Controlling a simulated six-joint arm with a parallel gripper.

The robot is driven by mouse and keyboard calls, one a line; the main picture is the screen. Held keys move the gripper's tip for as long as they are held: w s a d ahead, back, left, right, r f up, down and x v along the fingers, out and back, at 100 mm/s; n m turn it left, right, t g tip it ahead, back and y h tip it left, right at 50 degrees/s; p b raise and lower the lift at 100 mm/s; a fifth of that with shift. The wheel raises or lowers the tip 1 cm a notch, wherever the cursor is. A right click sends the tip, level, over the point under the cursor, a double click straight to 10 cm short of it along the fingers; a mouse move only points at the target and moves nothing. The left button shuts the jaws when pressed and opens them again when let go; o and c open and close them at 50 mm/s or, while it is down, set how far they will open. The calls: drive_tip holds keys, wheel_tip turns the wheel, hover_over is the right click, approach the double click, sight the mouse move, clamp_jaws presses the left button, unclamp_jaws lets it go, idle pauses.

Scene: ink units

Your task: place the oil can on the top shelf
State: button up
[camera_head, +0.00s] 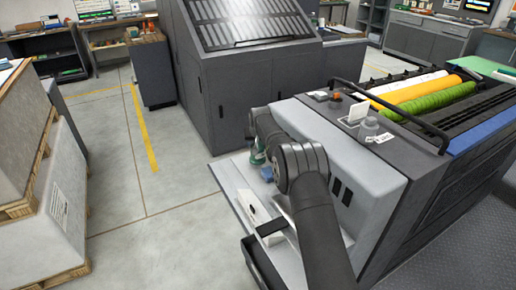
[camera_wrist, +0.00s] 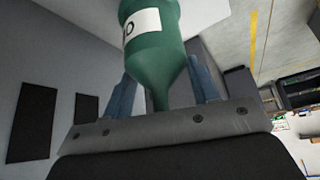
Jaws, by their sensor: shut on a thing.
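The oil can is a dark green bottle (camera_wrist: 155,42) with a white label and a tapering cone. In the wrist view it stands between the two blue fingers of my gripper (camera_wrist: 163,82), its narrow end towards the gripper's palm. My gripper is shut on it. In the head view, a small green part of the can (camera_head: 257,157) shows just left of my arm's joint, in front of the press's grey side; my arm hides much of the gripper and can. I cannot tell which surface is the top shelf.
A pale ledge (camera_head: 228,180) with a white box-like item (camera_head: 256,222) runs along the press's base. Stacked pallets (camera_head: 62,210) stand left; floor between is clear.

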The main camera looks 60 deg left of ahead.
drive_tip(key=shift+f, duration=0.95)
drive_tip(key=o, duration=1.6)
drive_tip(key=shift+f, duration=0.15)
drive_tip(key=shift+o, duration=0.2)
drive_tip(key=shift+s+d+r, duration=0.1)
drive_tip(key=shift+d+r, duration=0.1)
drive_tip(key=shift+r, duration=0.45)
drive_tip(key=v, duration=1.1)
drive_tip(key=shift+f, duration=0.1)
